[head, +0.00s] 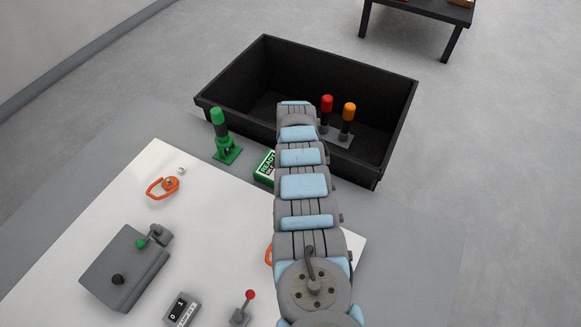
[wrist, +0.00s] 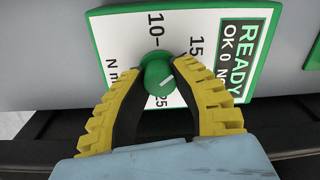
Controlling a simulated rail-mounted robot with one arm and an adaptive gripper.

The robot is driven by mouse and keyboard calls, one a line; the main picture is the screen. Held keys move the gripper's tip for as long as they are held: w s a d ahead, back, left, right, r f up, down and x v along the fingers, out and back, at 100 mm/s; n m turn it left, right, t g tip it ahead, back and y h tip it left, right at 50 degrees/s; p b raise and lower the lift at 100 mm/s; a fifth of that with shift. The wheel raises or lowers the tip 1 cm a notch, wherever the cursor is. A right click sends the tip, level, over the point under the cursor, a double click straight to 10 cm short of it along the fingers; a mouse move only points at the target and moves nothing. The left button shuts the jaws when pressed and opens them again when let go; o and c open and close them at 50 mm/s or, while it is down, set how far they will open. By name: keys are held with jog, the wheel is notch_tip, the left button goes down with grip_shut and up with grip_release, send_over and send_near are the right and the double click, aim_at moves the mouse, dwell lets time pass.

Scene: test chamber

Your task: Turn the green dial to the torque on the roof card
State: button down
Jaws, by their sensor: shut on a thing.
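The green dial (wrist: 158,78) is in the middle of the wrist view, on a white scale panel (wrist: 122,42) with a green edge. The scale shows "10", "15", "25" and "N m". A white line on the dial points right and slightly up in the picture; the scale there is hidden by a finger. My gripper (wrist: 159,70) is shut on the dial, a yellow finger on each side. In the head view the small green-and-white READY device (head: 265,168) shows beside my arm, which hides my gripper. I cannot make out a roof card.
A black open bin (head: 245,85) stands behind the device, with a red-and-orange lamp stand (head: 340,137) inside. A green lamp post (head: 222,140) is left of the device. A grey lever box (head: 122,270), an orange clip (head: 163,187) and a red-knobbed lever (head: 245,306) are on the white table.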

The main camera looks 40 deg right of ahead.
jog(key=shift+f+m, duration=0.15)
jog(key=shift+m, duration=0.65)
jog(key=c, duration=0.8)
grip_release()
jog(key=shift+r, duration=0.25)
jog(key=shift+r, duration=1.45)
jog(key=r, duration=0.8)
jog(key=shift+s+d+r, duration=0.1)
jog(key=shift+s+r, duration=0.1)
jog(key=shift+r, duration=0.2)
